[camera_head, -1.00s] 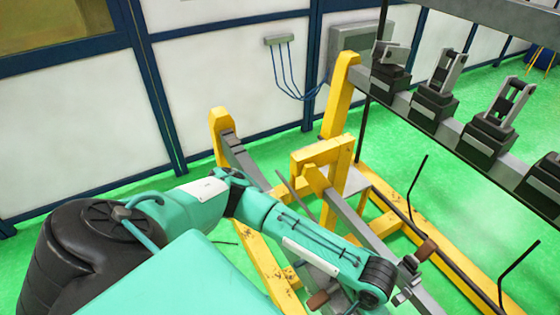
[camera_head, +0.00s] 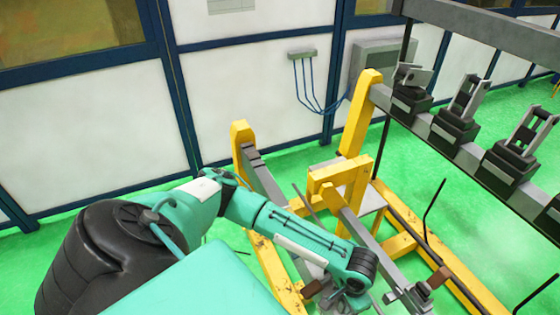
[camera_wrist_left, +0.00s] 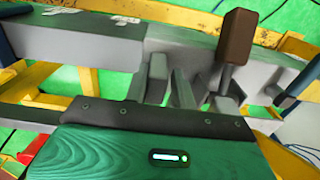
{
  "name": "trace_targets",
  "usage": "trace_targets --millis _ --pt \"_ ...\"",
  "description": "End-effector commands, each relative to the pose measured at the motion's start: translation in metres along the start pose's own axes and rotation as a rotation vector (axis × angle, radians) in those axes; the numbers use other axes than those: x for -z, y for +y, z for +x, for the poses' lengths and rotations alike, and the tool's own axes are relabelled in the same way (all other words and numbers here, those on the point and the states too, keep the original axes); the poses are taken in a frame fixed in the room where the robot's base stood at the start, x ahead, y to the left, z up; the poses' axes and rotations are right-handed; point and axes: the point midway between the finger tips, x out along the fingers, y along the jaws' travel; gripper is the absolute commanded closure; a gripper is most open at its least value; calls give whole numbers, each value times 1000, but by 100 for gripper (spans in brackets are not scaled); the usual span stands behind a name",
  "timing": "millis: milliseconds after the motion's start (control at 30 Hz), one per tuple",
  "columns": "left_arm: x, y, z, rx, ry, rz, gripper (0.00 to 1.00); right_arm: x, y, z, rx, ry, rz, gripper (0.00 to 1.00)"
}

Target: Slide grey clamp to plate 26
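My left gripper (camera_head: 352,298) is at the lower middle of the head view, beside the grey bar (camera_head: 372,245) of the yellow stand. A brown-handled part (camera_head: 315,288) lies just left of it, and another brown handle (camera_head: 438,278) stands farther right. In the left wrist view, a brown handle (camera_wrist_left: 235,50) rises from grey metal pieces (camera_wrist_left: 185,90) in front of the grey bar (camera_wrist_left: 90,45). These look like the grey clamp, but the gripper's dark edge hides their lower part. Whether the fingers are closed on it cannot be told. No plate number is legible. My right gripper is not in view.
A raised grey rail (camera_head: 470,155) carries several black blocks with grey levers (camera_head: 455,125) at the upper right. Yellow posts (camera_head: 360,110) and floor beams stand close around the left arm. Thin black rods rise right of the bar. Green floor is open behind.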

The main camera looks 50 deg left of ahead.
Motion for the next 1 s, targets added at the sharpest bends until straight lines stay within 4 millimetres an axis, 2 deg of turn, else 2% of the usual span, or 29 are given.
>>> trace_targets --millis 367,1000 --pt "0 -4 0 -1 0 0 75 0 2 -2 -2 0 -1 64" --pt "0 -69 -1 1 -1 -3 75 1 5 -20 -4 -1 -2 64"
